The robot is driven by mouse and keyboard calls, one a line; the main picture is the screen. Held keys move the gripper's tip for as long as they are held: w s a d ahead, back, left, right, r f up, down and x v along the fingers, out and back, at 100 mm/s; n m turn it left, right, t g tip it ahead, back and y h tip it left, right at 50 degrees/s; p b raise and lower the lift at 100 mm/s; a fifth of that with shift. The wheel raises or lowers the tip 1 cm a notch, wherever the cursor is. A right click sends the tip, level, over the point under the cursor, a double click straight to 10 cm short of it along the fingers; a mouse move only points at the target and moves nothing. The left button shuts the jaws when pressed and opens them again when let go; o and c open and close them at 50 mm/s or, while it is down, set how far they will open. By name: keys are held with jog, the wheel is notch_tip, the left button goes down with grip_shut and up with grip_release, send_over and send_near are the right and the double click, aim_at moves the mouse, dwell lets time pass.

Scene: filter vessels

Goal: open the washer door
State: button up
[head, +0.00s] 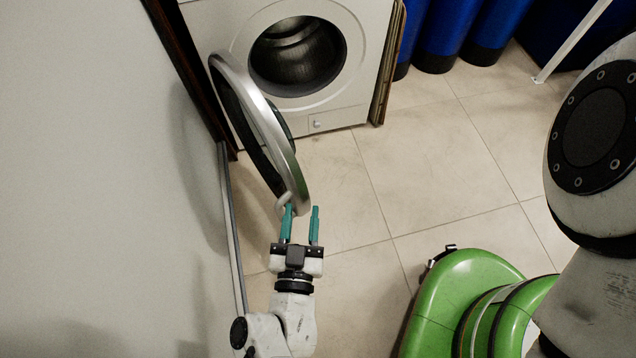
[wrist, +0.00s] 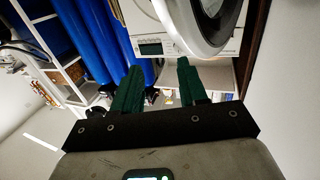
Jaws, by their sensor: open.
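The white washer (head: 225,25) stands at the top of the head view, its dark drum opening (head: 298,55) uncovered. Its round silver-rimmed door (head: 262,112) is swung out wide to the left, near the wall. My gripper (head: 301,210) is at the door's free lower edge, its two green fingers open and apart. The left finger is close to the door's edge; I cannot tell whether it touches. In the wrist view the open fingers (wrist: 158,80) point toward the washer (wrist: 160,40), and the door (wrist: 205,22) shows at the upper right. Nothing shows between the fingers.
A pale wall (head: 90,180) runs close along the left of the door and arm. Blue cylindrical vessels (head: 445,30) stand right of the washer. White shelves (wrist: 45,45) show in the wrist view. The tiled floor (head: 440,150) in the middle is clear.

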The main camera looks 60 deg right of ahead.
jog(key=shift+s+r+p, duration=0.1)
jog(key=shift+s+r, duration=0.15)
jog(key=shift+s, duration=0.35)
jog(key=shift+s+r+p, duration=0.15)
jog(key=shift+s+r, duration=0.1)
jog(key=shift+s, duration=0.4)
jog(key=shift+s+r+p, duration=0.1)
jog(key=shift+s+r, duration=0.15)
jog(key=shift+s, duration=0.35)
